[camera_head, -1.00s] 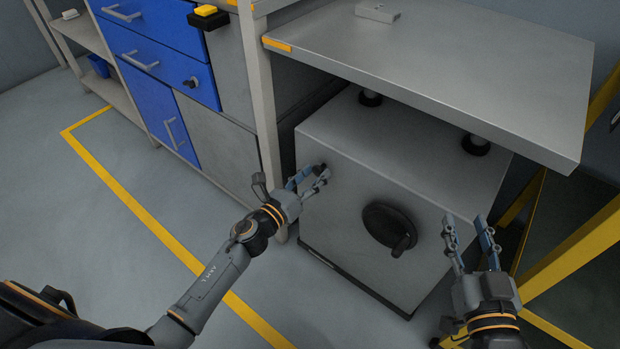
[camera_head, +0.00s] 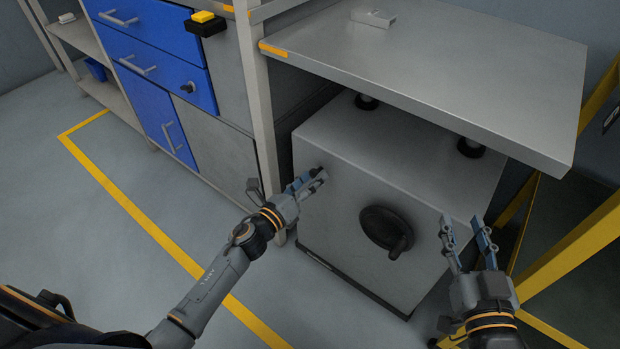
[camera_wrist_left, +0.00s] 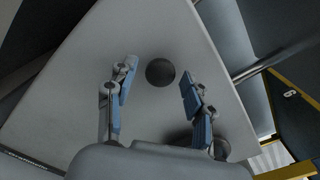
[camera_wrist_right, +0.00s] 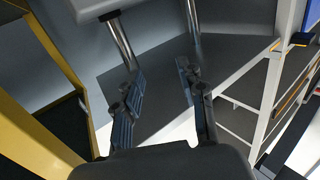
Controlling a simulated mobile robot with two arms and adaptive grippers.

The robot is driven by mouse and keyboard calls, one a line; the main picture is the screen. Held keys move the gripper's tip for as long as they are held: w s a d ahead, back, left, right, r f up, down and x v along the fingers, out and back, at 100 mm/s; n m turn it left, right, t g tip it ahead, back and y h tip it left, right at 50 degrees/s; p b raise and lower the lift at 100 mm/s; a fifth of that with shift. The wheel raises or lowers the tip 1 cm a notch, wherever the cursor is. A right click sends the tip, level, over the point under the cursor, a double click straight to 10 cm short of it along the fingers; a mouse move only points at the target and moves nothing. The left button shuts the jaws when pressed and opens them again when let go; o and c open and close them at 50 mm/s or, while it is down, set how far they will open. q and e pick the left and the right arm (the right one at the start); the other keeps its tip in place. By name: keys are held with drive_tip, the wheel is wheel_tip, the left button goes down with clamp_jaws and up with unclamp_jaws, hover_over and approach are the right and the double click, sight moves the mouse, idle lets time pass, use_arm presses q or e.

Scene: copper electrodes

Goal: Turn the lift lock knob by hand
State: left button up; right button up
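A small dark round knob (camera_wrist_left: 160,71) is on the grey box's face in the left wrist view. I take it to be the lift lock knob. In the head view it is mostly hidden by my left fingertips. My left gripper (camera_head: 312,180) is open and empty at the box's upper left. In the left wrist view its fingers (camera_wrist_left: 155,103) stand apart, one either side of the knob, with no contact visible. A larger black handwheel with a crank handle (camera_head: 387,230) is at the middle of the face. My right gripper (camera_head: 467,237) is open and empty to the box's right.
The grey box (camera_head: 345,265) stands below a grey lift platform (camera_head: 470,70) on posts. A bench with blue drawers (camera_head: 160,60) is at left. A yellow frame (camera_head: 570,250) stands close on the right. The floor in front is clear.

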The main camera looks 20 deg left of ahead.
use_arm(q)
drive_tip(key=shift+s, duration=0.1)
drive_tip(key=shift+v, duration=2.95)
use_arm(e)
drive_tip(key=shift+s+d+f+g+h, duration=0.2)
drive_tip(key=shift+f+g, duration=0.25)
drive_tip(key=shift+f, duration=0.4)
drive_tip(key=shift+s+d+f+g+h, duration=0.2)
drive_tip(key=shift+f+g, duration=0.3)
drive_tip(key=shift+f, duration=0.35)
drive_tip(key=shift+s+d+f+g+h, duration=0.1)
drive_tip(key=shift+s+f+g, duration=0.1)
drive_tip(key=shift+f+g, duration=0.45)
drive_tip(key=shift+f, duration=0.2)
